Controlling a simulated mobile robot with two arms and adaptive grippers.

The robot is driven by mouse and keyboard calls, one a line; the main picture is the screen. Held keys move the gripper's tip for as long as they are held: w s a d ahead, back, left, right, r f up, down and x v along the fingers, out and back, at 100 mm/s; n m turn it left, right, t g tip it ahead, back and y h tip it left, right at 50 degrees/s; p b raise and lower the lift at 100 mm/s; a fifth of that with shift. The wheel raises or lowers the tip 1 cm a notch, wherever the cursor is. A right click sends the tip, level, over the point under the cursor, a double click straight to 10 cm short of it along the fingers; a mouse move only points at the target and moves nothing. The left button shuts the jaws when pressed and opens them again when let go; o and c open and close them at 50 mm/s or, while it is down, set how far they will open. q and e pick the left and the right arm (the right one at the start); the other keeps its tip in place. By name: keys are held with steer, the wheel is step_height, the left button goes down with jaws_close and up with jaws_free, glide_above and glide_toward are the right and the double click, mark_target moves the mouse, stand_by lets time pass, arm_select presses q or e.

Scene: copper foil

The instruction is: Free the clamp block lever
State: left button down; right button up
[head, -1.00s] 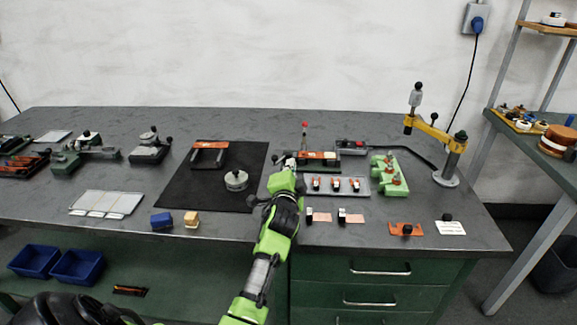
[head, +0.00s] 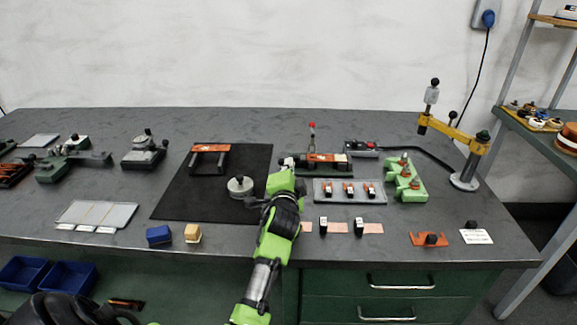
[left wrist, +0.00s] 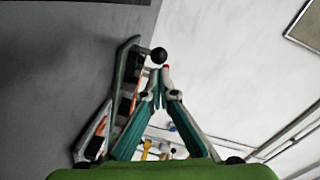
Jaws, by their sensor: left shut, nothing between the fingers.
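The clamp block (head: 335,170) is a dark block with an orange top bar, near the middle of the bench. A thin upright lever with a red tip (head: 312,126) rises behind its left part. My left gripper (head: 287,162) is at the block's left end, its fingers partly hidden by its own body. In the left wrist view, the fingers (left wrist: 160,82) are together and empty. The red tip (left wrist: 166,68) shows right at the fingertips, and I cannot tell whether they touch. A black ball knob (left wrist: 158,55) on an arm from the dark block (left wrist: 122,80) is close by. My right gripper is not in view.
A grey tray (head: 322,199) with several orange-and-black clips lies in front of the block. A green fixture (head: 405,180) and a yellow-armed stand (head: 463,182) are to the right. A black mat (head: 180,205) with a round metal weight (head: 240,187) is to the left.

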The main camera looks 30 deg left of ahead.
arm_select(q)
steer(key=shift+a, duration=0.1)
steer(key=shift+s+a+r+m+h+p, duration=0.1)
steer(key=shift+a+m+h+p, duration=0.2)
steer(key=shift+p, duration=0.5)
steer(key=shift+a+m+t+h+p, duration=0.1)
steer(key=shift+m+t+h+p, duration=0.2)
steer(key=shift+t+h+p, duration=0.25)
steer(key=shift+s+a+m+h+p, duration=0.15)
steer(key=shift+a+m+h+p, duration=0.15)
steer(key=shift+p, duration=0.45)
steer(key=shift+s+a+m+t+h+p, duration=0.15)
steer(key=shift+a+m+t+h+p, duration=0.1)
steer(key=shift+a+m+h+p, duration=0.6)
steer(key=shift+a+n+p, duration=0.2)
steer(key=shift+n+p, duration=0.15)
steer(key=shift+p, duration=0.15)
steer(key=shift+a, duration=1)
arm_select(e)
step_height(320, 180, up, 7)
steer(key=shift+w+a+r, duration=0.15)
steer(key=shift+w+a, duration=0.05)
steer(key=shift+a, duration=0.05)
